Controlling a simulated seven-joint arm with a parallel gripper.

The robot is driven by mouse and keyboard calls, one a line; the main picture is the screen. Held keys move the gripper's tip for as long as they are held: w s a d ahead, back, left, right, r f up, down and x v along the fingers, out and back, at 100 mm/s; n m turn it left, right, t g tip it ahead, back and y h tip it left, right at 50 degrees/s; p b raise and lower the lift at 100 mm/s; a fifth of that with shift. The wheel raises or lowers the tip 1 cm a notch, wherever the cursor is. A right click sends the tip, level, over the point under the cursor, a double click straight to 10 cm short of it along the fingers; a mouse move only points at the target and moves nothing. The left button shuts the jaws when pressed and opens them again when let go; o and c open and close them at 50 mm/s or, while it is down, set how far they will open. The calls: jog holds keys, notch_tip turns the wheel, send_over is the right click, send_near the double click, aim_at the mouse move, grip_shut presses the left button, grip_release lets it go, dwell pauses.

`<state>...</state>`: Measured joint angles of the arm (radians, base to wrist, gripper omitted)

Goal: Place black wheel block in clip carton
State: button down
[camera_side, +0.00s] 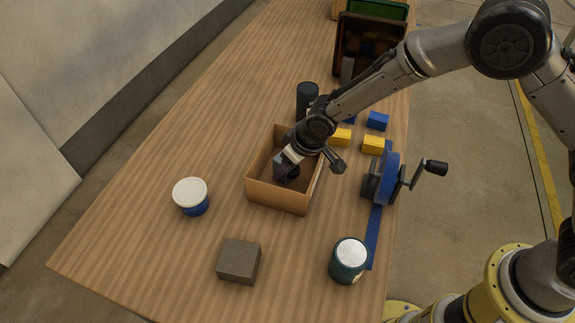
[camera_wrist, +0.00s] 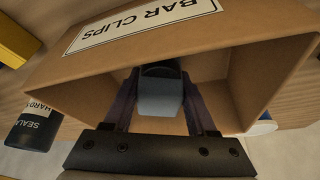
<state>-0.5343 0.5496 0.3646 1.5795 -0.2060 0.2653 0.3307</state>
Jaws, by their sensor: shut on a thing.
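The clip carton (camera_side: 276,195) is an open brown cardboard box in the middle of the table. In the wrist view the carton (camera_wrist: 240,38) bears a white "BAR CLIPS" label. My gripper (camera_side: 285,167) points down into the carton's opening, with its fingers inside the walls. In the wrist view my gripper (camera_wrist: 160,92) is shut on the black wheel block (camera_wrist: 161,98), which shows a pale grey-blue face and a dark upper part. The block is over the carton's interior; whether it touches the floor cannot be told.
A dark bottle (camera_side: 307,98) stands just behind the carton. Yellow and blue blocks (camera_side: 373,145) and a blue cranked device (camera_side: 385,180) are to the right. A white-lidded tub (camera_side: 191,196), a grey-brown block (camera_side: 239,261) and a green can (camera_side: 348,261) stand around the front.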

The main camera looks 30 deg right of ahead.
jog(key=shift+f, duration=0.15)
jog(key=shift+c, duration=1)
grip_release()
jog(key=shift+f, duration=0.1)
jog(key=v, duration=1.2)
jog(key=shift+s+r, duration=0.1)
jog(key=shift+r, duration=0.15)
